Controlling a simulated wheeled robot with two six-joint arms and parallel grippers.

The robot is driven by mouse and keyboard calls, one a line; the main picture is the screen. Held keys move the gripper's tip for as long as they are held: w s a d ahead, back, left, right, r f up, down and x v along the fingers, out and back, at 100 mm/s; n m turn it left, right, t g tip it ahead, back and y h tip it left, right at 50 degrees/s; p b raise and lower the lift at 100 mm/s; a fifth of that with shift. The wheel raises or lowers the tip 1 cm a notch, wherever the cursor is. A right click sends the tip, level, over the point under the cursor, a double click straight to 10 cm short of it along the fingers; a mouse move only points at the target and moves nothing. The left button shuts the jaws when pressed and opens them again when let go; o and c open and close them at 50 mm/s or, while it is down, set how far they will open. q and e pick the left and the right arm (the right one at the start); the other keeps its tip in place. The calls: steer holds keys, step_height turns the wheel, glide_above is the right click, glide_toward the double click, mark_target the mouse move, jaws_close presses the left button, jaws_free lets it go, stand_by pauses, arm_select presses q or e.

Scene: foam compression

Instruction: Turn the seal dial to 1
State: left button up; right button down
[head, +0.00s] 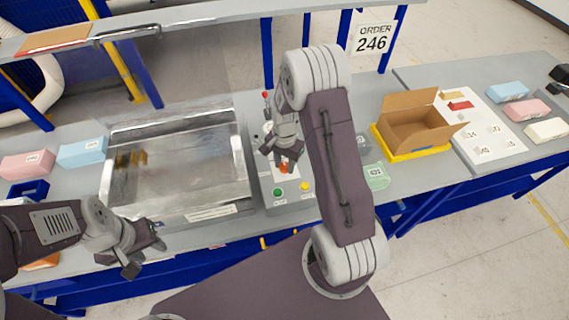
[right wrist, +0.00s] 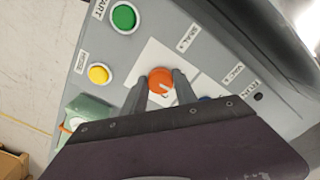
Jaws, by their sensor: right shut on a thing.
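The seal dial is an orange round knob (right wrist: 161,81) with a pale pointer mark, on a white plate of the grey control panel (right wrist: 195,45). In the head view the orange knob (head: 285,167) shows just under my right gripper (head: 282,158). In the right wrist view my right gripper (right wrist: 162,90) has a finger on each side of the knob and is shut on it. The number the dial points to cannot be read. My left gripper (head: 146,254) is over the table's front edge, away from the panel; its jaw opening is unclear.
A green button (right wrist: 124,17) and a yellow button (right wrist: 99,74) sit beside the dial. A clear-lidded metal chamber (head: 180,165) stands left of the panel. An open cardboard box (head: 415,122) and a green foam block (head: 376,177) are to the right.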

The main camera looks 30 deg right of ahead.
mark_target(285, 165)
steer(key=shift+w, duration=0.1)
steer(key=n, duration=0.5)
steer(key=shift+r, duration=0.1)
steer(key=shift+n, duration=1.8)
steer(key=shift+w+d, duration=0.1)
steer(key=c, duration=1)
jaws_free()
steer(key=shift+o, duration=0.2)
step_height(285, 165, up, 9)
steer(key=b, duration=0.1)
